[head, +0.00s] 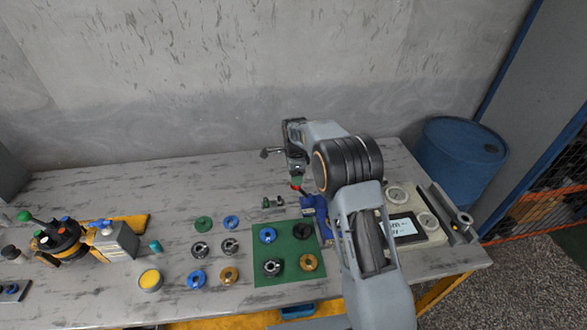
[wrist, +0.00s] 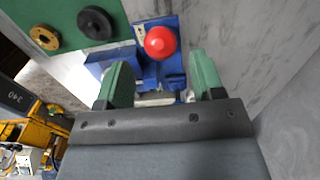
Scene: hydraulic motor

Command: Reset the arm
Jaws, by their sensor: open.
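My arm reaches over the right half of the workbench in the head view, and my gripper (head: 297,181) hangs above the bench near a blue device. In the wrist view my gripper (wrist: 160,75) shows two green fingers spread apart with nothing held between them. Just beyond the fingers is the blue device (wrist: 172,67) with a red ball-shaped knob (wrist: 160,42) on top. The blue device also shows in the head view (head: 317,207), partly hidden by my arm. I cannot tell the exact height of the fingers above it.
A green mat (head: 290,257) holds several round parts, with more rings to its left. A yellow-filled cup (head: 150,280) and a black-and-yellow machine (head: 60,240) stand farther left. A light tray with a screen (head: 403,227) lies right. A blue barrel (head: 462,160) stands beyond the bench.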

